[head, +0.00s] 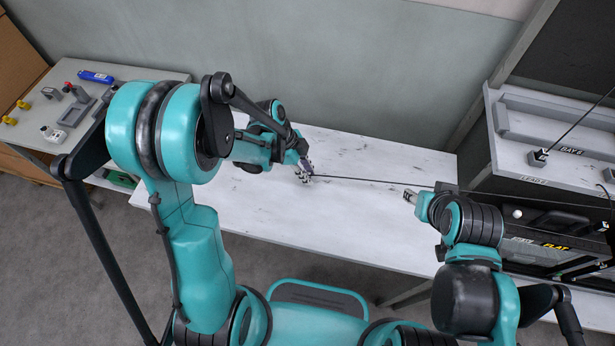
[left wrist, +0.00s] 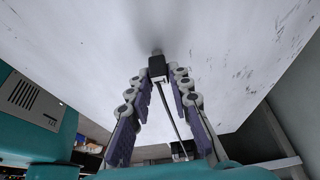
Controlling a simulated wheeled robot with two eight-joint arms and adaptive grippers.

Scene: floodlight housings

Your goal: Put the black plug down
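The black plug (left wrist: 157,68) shows in the left wrist view between the fingertips of my left gripper (left wrist: 160,78), its grey end toward the white tabletop. The fingers are close on both sides of it, and my left gripper appears shut on it. A dark shadow lies on the table just beyond it. A thin black cable (left wrist: 172,115) runs back from the plug between the fingers. In the head view my left gripper (head: 304,173) is low over the white table (head: 345,228); the plug is hard to make out there. My right gripper (head: 411,196) is by the table's right part, its fingers unclear.
The cable (head: 360,180) stretches nearly straight to the right, passing close to my right gripper. A grey housing (head: 520,185) with another plug (head: 539,157) on top stands at the right. A side bench (head: 135,73) with small parts stands at the left. The table's middle is clear.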

